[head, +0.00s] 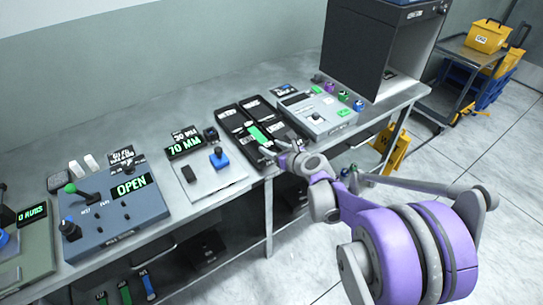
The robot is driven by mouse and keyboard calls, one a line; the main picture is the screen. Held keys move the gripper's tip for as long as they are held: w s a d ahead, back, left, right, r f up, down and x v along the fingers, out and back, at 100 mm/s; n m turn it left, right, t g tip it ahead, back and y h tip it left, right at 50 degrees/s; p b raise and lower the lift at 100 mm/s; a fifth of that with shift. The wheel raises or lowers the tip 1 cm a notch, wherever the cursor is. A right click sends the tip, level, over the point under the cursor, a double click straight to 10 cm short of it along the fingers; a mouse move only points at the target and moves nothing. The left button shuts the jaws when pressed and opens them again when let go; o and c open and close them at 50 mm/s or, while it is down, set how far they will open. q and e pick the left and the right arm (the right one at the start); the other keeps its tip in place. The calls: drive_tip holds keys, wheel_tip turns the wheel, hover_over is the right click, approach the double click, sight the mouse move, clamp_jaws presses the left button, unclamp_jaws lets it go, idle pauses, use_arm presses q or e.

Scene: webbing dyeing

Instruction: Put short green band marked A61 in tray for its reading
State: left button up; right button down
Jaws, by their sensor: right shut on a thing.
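A short green band (257,134) lies over the black sorting trays (229,121) in the middle of the bench. Any marking on it is too small to read. My right gripper (272,150) is at the front of the trays, by the near end of the green band. It appears shut on that end, though the fingertips are small and partly hidden. White labels on the trays cannot be read. A measuring device with a blue clamp (219,157) stands left of the trays, and its display (186,146) shows 70 MM. My left gripper is not in view.
A blue-grey control box (112,208) reading OPEN stands farther left. A grey device (317,114) and several coloured spools are right of the trays, before a dark cabinet (372,50). More bands (125,292) are under the bench.

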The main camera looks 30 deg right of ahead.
sight(272, 166)
wheel_tip(272, 166, down, 4)
drive_tip(key=shift+r, duration=0.25)
drive_tip(key=shift+f+b, duration=0.1)
drive_tip(key=shift+b, duration=0.2)
drive_tip(key=shift+s+a+f+b, duration=0.15)
drive_tip(key=shift+s+f+b, duration=0.05)
drive_tip(key=shift+f+b, duration=0.15)
drive_tip(key=shift+c, duration=1.8)
unclamp_jaws()
drive_tip(key=shift+s, duration=0.1)
drive_tip(key=shift+o, duration=0.7)
drive_tip(key=shift+f, duration=0.1)
drive_tip(key=shift+w, duration=0.2)
